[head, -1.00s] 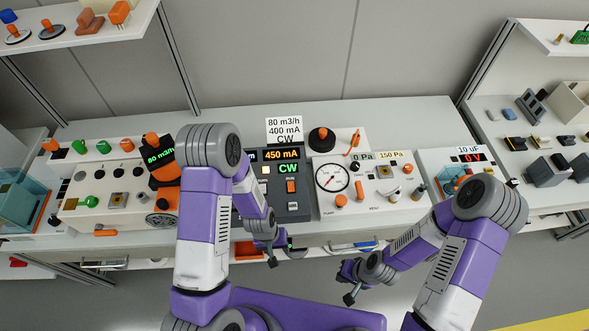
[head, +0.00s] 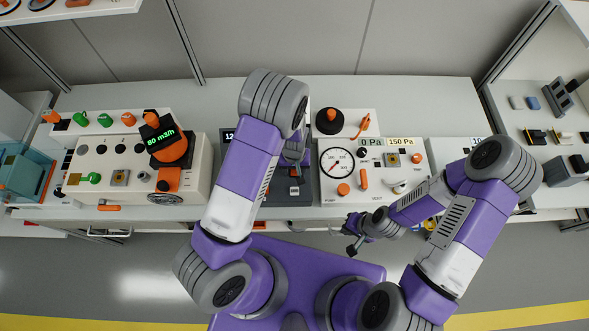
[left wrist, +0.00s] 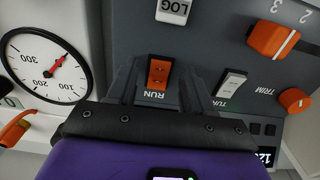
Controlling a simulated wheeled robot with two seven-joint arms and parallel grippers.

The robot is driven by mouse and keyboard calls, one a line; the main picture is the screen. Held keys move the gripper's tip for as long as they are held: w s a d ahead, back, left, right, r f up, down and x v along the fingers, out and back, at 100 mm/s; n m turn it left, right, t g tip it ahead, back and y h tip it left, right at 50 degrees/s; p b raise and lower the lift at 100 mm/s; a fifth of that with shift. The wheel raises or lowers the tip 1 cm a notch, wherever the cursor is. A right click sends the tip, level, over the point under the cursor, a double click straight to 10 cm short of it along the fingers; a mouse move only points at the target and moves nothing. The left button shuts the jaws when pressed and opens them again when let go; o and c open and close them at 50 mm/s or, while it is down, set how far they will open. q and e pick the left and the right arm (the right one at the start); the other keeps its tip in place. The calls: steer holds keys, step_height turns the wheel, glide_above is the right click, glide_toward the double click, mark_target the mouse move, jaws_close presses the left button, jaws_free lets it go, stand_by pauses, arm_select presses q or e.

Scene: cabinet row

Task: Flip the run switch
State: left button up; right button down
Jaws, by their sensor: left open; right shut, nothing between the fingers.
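The run switch (left wrist: 160,73) is an orange rocker marked RUN on a dark grey panel (left wrist: 215,45), seen upside down in the left wrist view. My left gripper (left wrist: 162,72) is open, with one finger on each side of the switch in that view. I cannot tell whether the fingers touch the panel. In the head view my left gripper (head: 294,163) is over the dark panel (head: 290,198), and my arm hides much of it. My right gripper (head: 354,246) is shut and empty, in front of the bench.
A gauge box (head: 336,161) stands right of the panel. A beige box with a fan (head: 110,160) stands left.

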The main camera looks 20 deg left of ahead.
arm_select(q)
steer(key=shift+s+f, duration=0.2)
steer(key=shift+f, duration=0.1)
steer(key=shift+w, duration=0.1)
steer(key=shift+c, duration=0.8)
jaws_close()
steer(key=shift+w+g, duration=0.2)
steer(key=shift+g, duration=0.5)
steer(key=shift+w+a+r+g+h, duration=0.15)
steer(key=shift+g+h, duration=0.25)
steer(key=shift+g, duration=0.3)
